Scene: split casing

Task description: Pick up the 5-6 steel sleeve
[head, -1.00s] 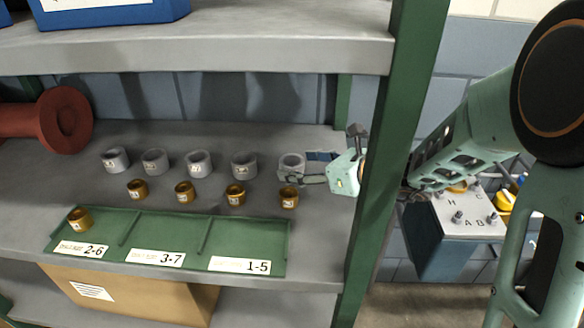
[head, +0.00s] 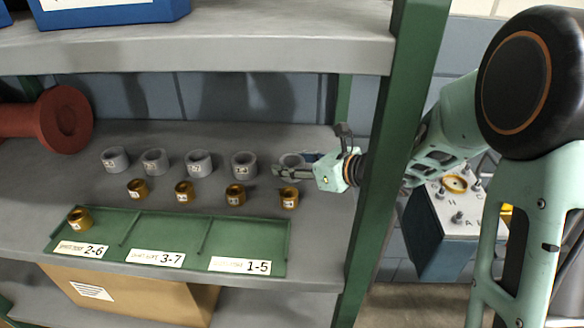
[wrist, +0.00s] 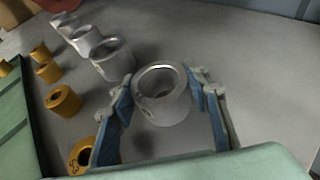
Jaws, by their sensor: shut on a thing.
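A row of grey steel sleeves stands on the middle shelf. The rightmost steel sleeve (head: 291,158) is partly hidden behind my gripper (head: 281,171) in the head view. In the wrist view my gripper (wrist: 163,84) has its two blue-padded fingers on either side of this sleeve (wrist: 162,108), shut on it. The sleeve is upright with its open bore facing up; I cannot tell whether it is clear of the shelf. Its label is too small to read. Another steel sleeve (head: 244,165) stands just to its left.
Several brass sleeves stand in front of the steel row, the nearest (head: 289,198) close below my gripper. A green tray (head: 225,232) labelled 2-6, 3-7 and 1-5 holds one brass sleeve (head: 78,219) at its left. A green post (head: 385,150) stands beside my arm.

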